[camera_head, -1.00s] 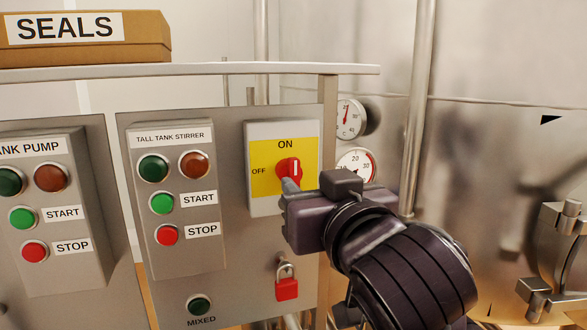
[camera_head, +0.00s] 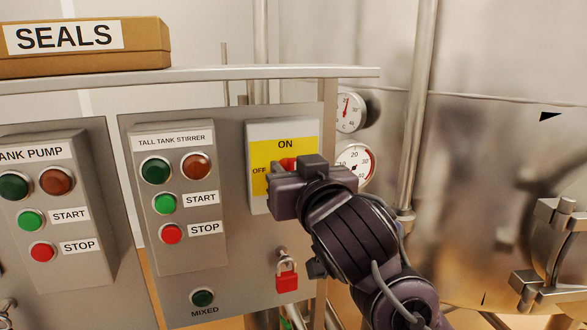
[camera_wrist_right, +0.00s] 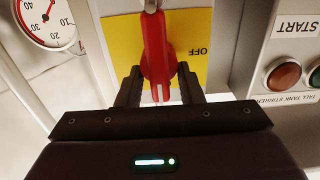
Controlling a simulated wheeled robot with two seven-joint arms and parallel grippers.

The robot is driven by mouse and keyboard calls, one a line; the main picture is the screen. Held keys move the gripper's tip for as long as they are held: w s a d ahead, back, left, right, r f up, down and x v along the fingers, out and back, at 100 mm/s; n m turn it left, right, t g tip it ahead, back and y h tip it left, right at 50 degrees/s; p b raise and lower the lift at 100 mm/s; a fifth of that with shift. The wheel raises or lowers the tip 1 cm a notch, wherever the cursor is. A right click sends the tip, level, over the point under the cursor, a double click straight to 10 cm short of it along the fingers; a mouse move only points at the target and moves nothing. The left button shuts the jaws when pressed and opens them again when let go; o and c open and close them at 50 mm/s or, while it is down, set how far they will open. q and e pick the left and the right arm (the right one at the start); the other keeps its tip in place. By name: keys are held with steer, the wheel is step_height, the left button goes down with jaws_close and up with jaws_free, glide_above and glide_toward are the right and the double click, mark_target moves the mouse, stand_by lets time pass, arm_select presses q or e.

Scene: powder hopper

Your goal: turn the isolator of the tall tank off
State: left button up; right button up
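The isolator is a red knob (camera_head: 288,163) on a yellow plate (camera_head: 260,155) marked ON at the top and OFF at the left. In the right wrist view the picture is upside down; the red handle (camera_wrist_right: 157,45) stands upright, its white mark toward the ON side. My right gripper (camera_wrist_right: 160,68) is open, one dark finger on each side of the handle. I cannot tell whether the fingers touch it. In the head view my right gripper (camera_head: 280,182) covers most of the knob. My left gripper is not in view.
A red padlock (camera_head: 287,277) hangs below the isolator. The tall tank stirrer box (camera_head: 178,252) with lamps and buttons is to the left. Gauges (camera_head: 355,163) and a vertical pipe (camera_head: 417,110) stand to the right. A SEALS box (camera_head: 150,45) lies on the shelf above.

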steer(key=shift+c, duration=1.1)
steer(key=shift+n, duration=0.3)
steer(key=n, duration=0.1)
steer(key=n+b, duration=0.1)
steer(key=n, duration=0.1)
steer(key=shift+a+n, duration=0.2)
steer(key=shift+n, duration=0.1)
steer(key=n, duration=0.4)
steer(key=shift+s+a+f+n+b, duration=0.1)
steer(key=shift+a+f+n+b, duration=0.1)
steer(key=shift+n+b, duration=0.15)
steer(key=shift+s+a+f+n+b, duration=0.1)
steer(key=shift+f+n+b, duration=0.05)
steer(key=shift+n, duration=1.35)
steer(key=shift+w+a+f+n+b, duration=0.1)
steer(key=shift+f+n+b, duration=0.1)
steer(key=shift+n, duration=1.25)
steer(key=shift+s+f+n+b, duration=0.1)
steer(key=shift+n+b, duration=0.05)
steer(key=shift+n, duration=1.35)
